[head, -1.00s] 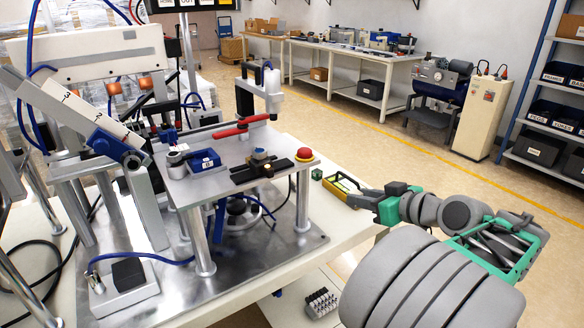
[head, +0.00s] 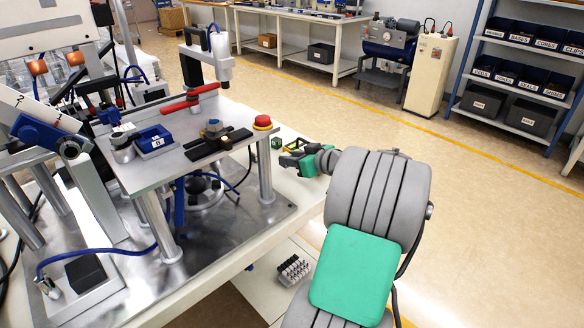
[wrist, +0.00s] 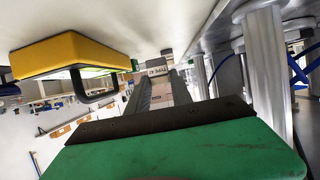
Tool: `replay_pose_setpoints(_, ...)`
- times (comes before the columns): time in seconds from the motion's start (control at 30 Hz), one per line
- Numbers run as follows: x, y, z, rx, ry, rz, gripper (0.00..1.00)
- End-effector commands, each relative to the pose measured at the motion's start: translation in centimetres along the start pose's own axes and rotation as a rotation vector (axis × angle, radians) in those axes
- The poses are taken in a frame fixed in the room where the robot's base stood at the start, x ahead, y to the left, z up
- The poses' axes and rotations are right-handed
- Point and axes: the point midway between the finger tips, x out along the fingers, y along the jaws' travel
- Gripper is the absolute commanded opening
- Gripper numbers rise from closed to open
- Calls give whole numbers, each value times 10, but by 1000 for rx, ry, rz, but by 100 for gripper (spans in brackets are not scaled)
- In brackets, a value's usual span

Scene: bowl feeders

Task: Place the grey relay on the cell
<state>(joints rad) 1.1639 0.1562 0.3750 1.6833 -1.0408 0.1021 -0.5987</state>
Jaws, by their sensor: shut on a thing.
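The cell (head: 190,165) is a raised metal plate on posts, left of centre in the head view. It carries a red clamp, a blue block and a red button. My gripper (head: 285,160) is low beside its right side, above the white table. In the wrist view, my gripper's two dark fingers (wrist: 163,88) are shut on a grey box with a "TYPE" label, the grey relay (wrist: 181,90). The fingers hide part of its sides. In the head view the relay is too small and covered to make out.
A yellow handheld device (wrist: 72,55) with a dark handle is close by in the wrist view. A metal post (wrist: 266,70) of the cell stands on the other side. The floor to the right is clear.

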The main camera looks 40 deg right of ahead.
Motion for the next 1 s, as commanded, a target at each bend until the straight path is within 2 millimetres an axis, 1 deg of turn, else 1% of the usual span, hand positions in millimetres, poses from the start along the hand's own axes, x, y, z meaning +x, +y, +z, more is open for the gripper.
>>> replay_pose_setpoints(0.03,7,0,8,3,-1,-2,0)
replay_pose_setpoints(0.1,11,0,22,5,-2,-1,0)
replay_pose_setpoints(0.17,14,1,29,3,-1,0,0)
replay_pose_setpoints(0.37,14,1,30,0,1,2,0)
replay_pose_setpoints(0.5,15,1,34,1,0,1,0)
replay_pose_setpoints(0.53,15,1,34,1,0,1,27)
replay_pose_setpoints(0.8,15,1,32,1,0,1,48)
replay_pose_setpoints(1.0,15,1,32,1,0,1,48)
